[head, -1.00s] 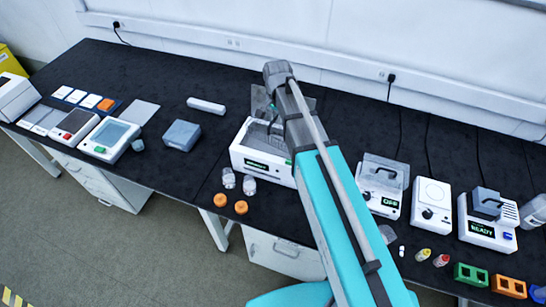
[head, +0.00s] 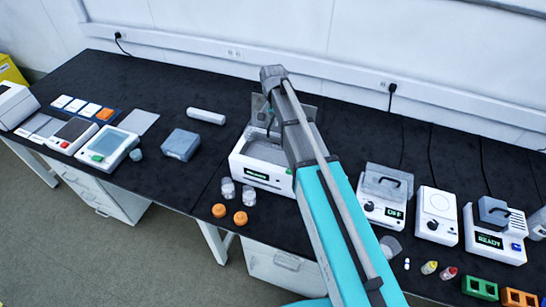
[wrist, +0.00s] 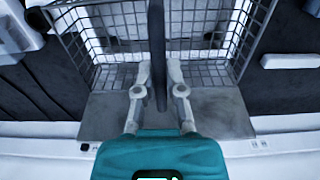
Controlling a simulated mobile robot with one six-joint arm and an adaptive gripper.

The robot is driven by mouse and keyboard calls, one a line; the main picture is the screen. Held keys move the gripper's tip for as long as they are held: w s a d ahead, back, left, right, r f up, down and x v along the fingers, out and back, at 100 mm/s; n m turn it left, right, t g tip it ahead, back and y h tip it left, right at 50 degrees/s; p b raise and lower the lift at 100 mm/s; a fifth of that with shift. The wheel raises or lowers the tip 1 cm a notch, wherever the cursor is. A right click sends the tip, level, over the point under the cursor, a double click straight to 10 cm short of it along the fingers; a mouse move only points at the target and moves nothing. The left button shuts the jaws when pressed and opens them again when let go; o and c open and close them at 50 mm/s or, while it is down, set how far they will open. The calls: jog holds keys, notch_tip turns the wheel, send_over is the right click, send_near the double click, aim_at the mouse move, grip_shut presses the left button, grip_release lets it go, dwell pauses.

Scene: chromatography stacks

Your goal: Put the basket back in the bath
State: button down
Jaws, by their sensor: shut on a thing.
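My gripper (wrist: 158,80) is shut on the dark upright handle (wrist: 157,40) of a wire-mesh basket (wrist: 88,52), which hangs below the fingers in the wrist view. In the head view my arm hides most of the gripper and basket. The bath (head: 248,172) is a white box with a green-lit display and a grey basin, standing mid-bench partly behind my arm. Its clear lid (head: 305,103) stands raised at the back; the lid's grey panel (wrist: 215,115) shows beyond the basket in the wrist view. The basket's exact height over the bath cannot be told.
Two clear jars (head: 228,188) and two orange caps (head: 219,210) stand in front of the bath. A grey-blue box (head: 181,145) and a white bar (head: 206,116) lie to its left. White instruments (head: 385,200) stand to the right. The wall is close behind.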

aim_at(273, 136)
notch_tip(273, 136, down, 13)
jog(key=b, duration=1.2)
jog(key=shift+f+b, duration=0.15)
jog(key=shift+b, duration=0.2)
jog(key=shift+f, duration=0.1)
jog(key=shift+f+b, duration=1.8)
jog(key=shift+b, duration=0.15)
jog(key=shift+f, duration=0.2)
jog(key=c, duration=0.7)
grip_release()
jog(key=shift+r, duration=0.1)
jog(key=shift+r, duration=0.1)
notch_tip(273, 136, up, 12)
jog(key=p, duration=1.2)
